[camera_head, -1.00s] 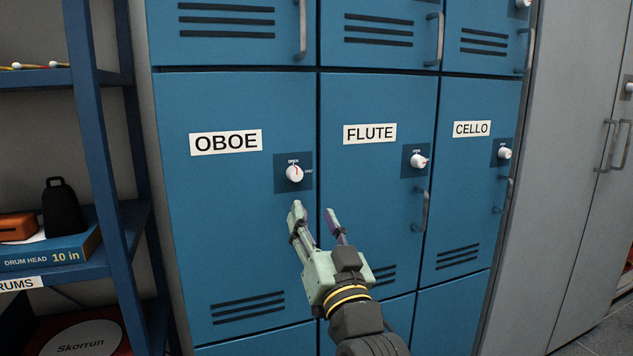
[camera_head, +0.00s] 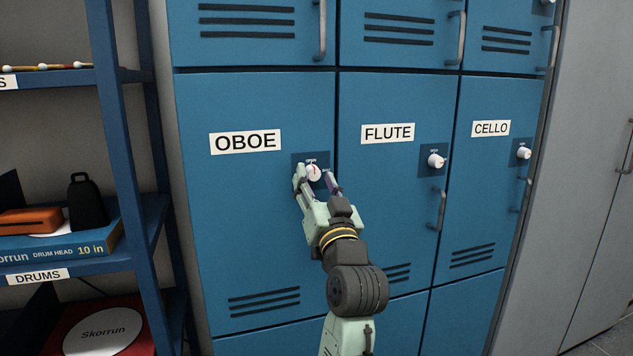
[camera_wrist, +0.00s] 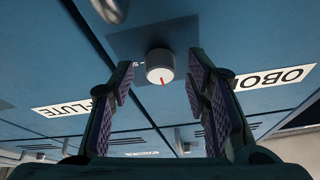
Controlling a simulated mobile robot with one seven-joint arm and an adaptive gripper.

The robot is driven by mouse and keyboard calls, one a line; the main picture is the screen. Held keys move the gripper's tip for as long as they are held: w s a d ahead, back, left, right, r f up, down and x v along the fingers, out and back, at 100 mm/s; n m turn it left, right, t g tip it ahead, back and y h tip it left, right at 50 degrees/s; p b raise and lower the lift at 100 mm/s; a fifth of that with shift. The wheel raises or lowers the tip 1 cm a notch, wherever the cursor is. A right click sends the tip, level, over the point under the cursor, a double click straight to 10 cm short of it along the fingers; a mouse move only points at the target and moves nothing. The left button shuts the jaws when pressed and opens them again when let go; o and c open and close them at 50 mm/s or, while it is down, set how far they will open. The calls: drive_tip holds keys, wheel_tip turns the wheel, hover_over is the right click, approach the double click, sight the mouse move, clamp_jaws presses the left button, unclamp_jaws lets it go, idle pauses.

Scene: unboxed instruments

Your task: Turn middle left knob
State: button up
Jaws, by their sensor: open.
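The middle left knob (camera_head: 313,172) is a round white dial on a dark plate, on the blue locker door labelled OBOE (camera_head: 245,141). In the wrist view the knob (camera_wrist: 160,66) shows a red mark on its rim and sits between and just beyond my two fingers. My gripper (camera_head: 316,178) is open, with one finger on each side of the knob in the head view. The wrist view shows my gripper (camera_wrist: 160,85) with gaps between both purple-padded fingers and the knob.
The FLUTE door (camera_head: 388,133) with its knob (camera_head: 437,160) and handle (camera_head: 439,208) is to the right, then the CELLO door (camera_head: 491,128). A blue shelf (camera_head: 125,150) with drum goods stands at left. A handle (camera_head: 322,30) hangs above.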

drive_tip(key=shift+c, duration=0.3)
clamp_jaws()
drive_tip(key=shift+m+p, duration=0.3)
drive_tip(key=m+h+p, duration=0.2)
drive_tip(key=m, duration=0.1)
drive_tip(key=m+p, duration=0.1)
drive_tip(key=shift+a+r+m+h, duration=0.25)
drive_tip(key=shift+m+h, duration=0.15)
drive_tip(key=m+h+p, duration=0.1)
drive_tip(key=m, duration=0.2)
drive_tip(key=m+h+p, duration=0.1)
drive_tip(key=m+p, duration=0.1)
drive_tip(key=shift+s+a+r+m+g+h, duration=0.1)
drive_tip(key=shift+a+r+m+g+h, duration=0.05)
drive_tip(key=shift+m+g+h, duration=0.2)
drive_tip(key=m+p, duration=0.1)
drive_tip(key=m, duration=0.1)
drive_tip(key=m+g+h+p, duration=0.1)
drive_tip(key=m, duration=0.2)
drive_tip(key=shift+r+m+g, duration=0.1)
drive_tip(key=shift+m+g, duration=0.15)
drive_tip(key=m+g, duration=0.1)
drive_tip(key=m, duration=0.1)
drive_tip(key=m+p, duration=0.1)
drive_tip(key=m, duration=0.1)
drive_tip(key=shift+r+m+g+h+p, duration=0.1)
drive_tip(key=shift+m+g+h+p, duration=0.2)
drive_tip(key=shift+m+g, duration=0.1)
